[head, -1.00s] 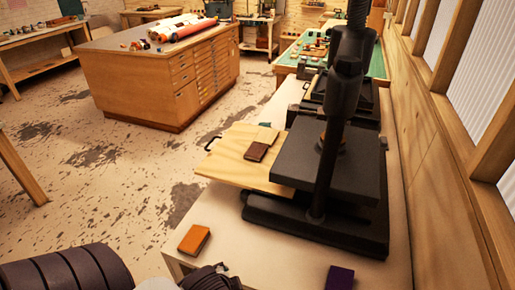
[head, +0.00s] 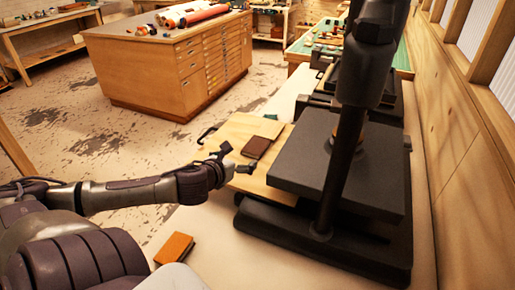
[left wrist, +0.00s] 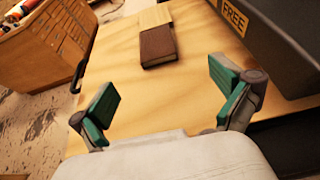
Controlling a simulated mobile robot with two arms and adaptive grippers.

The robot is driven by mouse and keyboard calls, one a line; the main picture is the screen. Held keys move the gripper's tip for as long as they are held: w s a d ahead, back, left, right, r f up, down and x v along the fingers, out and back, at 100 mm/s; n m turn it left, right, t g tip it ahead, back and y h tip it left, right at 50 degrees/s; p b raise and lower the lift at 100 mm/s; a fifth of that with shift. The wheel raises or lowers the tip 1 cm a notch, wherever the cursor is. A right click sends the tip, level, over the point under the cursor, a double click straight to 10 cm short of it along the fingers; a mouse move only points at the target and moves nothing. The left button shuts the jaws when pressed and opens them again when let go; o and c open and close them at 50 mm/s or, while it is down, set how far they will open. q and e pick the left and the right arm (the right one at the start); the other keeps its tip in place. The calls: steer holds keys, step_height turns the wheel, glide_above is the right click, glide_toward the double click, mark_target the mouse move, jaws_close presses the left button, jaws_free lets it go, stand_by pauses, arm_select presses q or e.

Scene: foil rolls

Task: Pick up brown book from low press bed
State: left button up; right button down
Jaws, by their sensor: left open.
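The brown book (head: 255,147) lies flat on the wooden press bed (head: 226,135), which sticks out to the left from under the black press. It also shows in the left wrist view (left wrist: 158,46), at the top middle, touching or overlapping a pale tan book (left wrist: 156,16) behind it. My left gripper (head: 233,161) is at the front left of the bed, just short of the brown book. In the left wrist view its green-padded fingers (left wrist: 168,98) are wide apart with nothing between them. The book is beyond the fingertips. My right gripper is not in view.
The black press (head: 340,165) stands close to the right of the bed; its box with the word FREE is near my right finger in the wrist view. An orange book (head: 174,248) lies on the white table in front. A wooden drawer cabinet (head: 185,70) stands behind.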

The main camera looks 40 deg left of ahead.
mark_target(253, 149)
arm_select(q)
steer(key=shift+x, duration=1.2)
steer(key=x, duration=0.3)
steer(key=shift+w+a+f, duration=0.15)
steer(key=shift+a, duration=0.1)
steer(key=shift+w+a+f, duration=0.1)
steer(key=shift+w+f, duration=0.1)
steer(key=shift+w, duration=0.35)
steer(key=x, duration=0.3)
steer(key=p+x, duration=0.1)
steer(key=x, duration=0.1)
steer(key=shift+a+f, duration=0.1)
steer(key=shift+a, duration=0.2)
steer(key=shift+w+f, duration=0.15)
steer(key=shift+f, duration=0.05)
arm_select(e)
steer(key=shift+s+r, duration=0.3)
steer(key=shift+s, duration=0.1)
arm_select(q)
steer(key=shift+c, duration=0.3)
steer(key=c, duration=1.1)
steer(key=shift+c, duration=0.5)
